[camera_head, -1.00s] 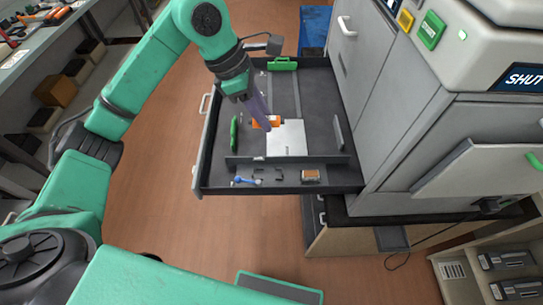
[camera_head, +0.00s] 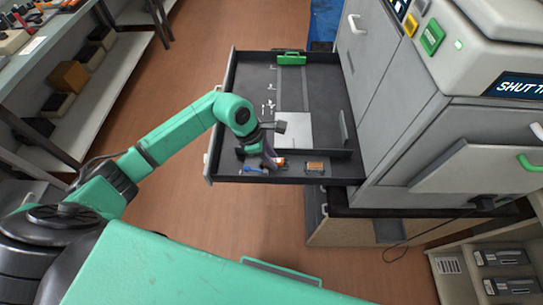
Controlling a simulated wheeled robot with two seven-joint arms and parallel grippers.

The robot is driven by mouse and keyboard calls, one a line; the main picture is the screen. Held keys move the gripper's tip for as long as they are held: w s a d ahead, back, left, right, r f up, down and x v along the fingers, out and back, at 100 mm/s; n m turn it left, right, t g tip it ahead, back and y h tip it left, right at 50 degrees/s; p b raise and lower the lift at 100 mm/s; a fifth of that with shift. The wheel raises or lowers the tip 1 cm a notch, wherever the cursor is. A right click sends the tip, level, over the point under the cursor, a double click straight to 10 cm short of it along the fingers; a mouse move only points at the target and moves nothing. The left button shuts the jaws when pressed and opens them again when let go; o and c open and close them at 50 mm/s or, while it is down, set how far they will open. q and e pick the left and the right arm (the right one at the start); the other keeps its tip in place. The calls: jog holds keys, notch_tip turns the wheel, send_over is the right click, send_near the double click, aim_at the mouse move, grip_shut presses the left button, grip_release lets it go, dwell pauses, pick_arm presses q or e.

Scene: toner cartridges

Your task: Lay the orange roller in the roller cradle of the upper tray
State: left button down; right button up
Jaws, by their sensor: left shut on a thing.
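The small dark roller cradle parts in that compartment are hidden or too small to make out behind the gripper. I cannot tell whether the roller touches the cradle. My right gripper is not in view.
A blue tool (camera_head: 252,170) lies left of the gripper in the front compartment, and a brown-and-grey block (camera_head: 314,167) lies to its right. A white sheet (camera_head: 293,130) lies behind. The grey printer (camera_head: 450,150) stands right.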

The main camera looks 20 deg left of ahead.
pick_arm(q)
jog(key=shift+f+b, duration=0.35)
jog(key=shift+b, duration=0.1)
jog(key=c, duration=0.6)
grip_release()
jog(key=shift+r, duration=0.1)
jog(key=shift+r+p, duration=0.3)
jog(key=shift+p, duration=0.15)
jog(key=shift+a+r, duration=0.2)
jog(key=shift+r, duration=0.15)
jog(key=b+v, duration=0.3)
jog(key=v, duration=0.8)
jog(key=shift+r, duration=0.1)
jog(key=shift+s, duration=0.1)
